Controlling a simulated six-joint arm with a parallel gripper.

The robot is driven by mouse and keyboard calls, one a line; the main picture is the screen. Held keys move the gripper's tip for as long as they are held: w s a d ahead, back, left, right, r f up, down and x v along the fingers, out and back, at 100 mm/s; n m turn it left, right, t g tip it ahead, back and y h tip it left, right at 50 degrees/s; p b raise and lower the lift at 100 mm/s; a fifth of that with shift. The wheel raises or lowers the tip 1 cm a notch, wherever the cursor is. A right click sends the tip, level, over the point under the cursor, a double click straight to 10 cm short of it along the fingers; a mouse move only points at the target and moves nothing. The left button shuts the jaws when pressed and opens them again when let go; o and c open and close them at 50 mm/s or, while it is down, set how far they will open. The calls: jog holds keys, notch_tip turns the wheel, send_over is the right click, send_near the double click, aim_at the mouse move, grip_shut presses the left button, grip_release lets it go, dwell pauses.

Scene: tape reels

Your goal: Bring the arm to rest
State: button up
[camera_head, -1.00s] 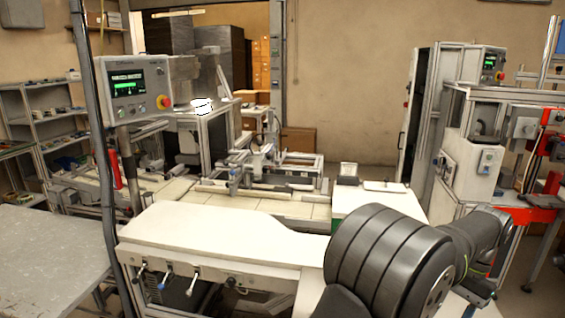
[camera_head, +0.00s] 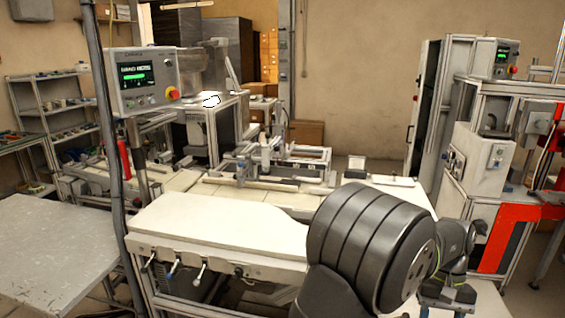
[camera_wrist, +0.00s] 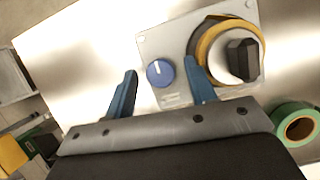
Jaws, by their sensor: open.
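My gripper (camera_wrist: 162,88) shows in the wrist view with two blue fingers spread apart and nothing between them. Beyond the fingers is a grey plate (camera_wrist: 150,45) on a pale surface. The plate carries a blue knob (camera_wrist: 160,72) and a yellow-brown tape reel (camera_wrist: 205,42) around a black-capped hub (camera_wrist: 242,58). The right finger overlaps the plate in the picture; I cannot tell the gap in depth. In the head view my arm is folded at the lower right, and its end is too small and partly hidden to read.
A green tape roll (camera_wrist: 297,124) lies right of the gripper. A yellow thing (camera_wrist: 12,155) is at the left edge. In the head view, a white bench (camera_head: 220,225) stands left of my arm, with a control panel (camera_head: 142,80) on a post and a red-framed machine (camera_head: 505,235) at right.

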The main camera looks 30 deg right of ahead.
jog(key=n, duration=0.2)
jog(key=n+g+h, duration=0.1)
jog(key=n, duration=0.2)
jog(key=shift+w+a+h, duration=0.1)
jog(key=shift+a+h, duration=0.05)
jog(key=shift+h, duration=0.15)
jog(key=n+h, duration=0.1)
jog(key=n, duration=0.3)
jog(key=shift+a+n+g+h, duration=0.1)
jog(key=shift+n+g+h, duration=0.3)
jog(key=shift+w+r, duration=0.2)
jog(key=shift+r, duration=0.25)
jog(key=shift+s+f, duration=0.25)
jog(key=shift+f, duration=0.25)
jog(key=m+y, duration=0.1)
jog(key=m, duration=0.2)
jog(key=m+y, duration=0.1)
jog(key=m, duration=0.2)
jog(key=shift+d+t, duration=0.2)
jog(key=shift+t, duration=0.2)
jog(key=m+t+y, duration=0.1)
jog(key=m, duration=0.5)
jog(key=shift+s+d+t+y, duration=0.1)
jog(key=shift+s+t+y, duration=0.05)
jog(key=shift+t+y, duration=0.25)
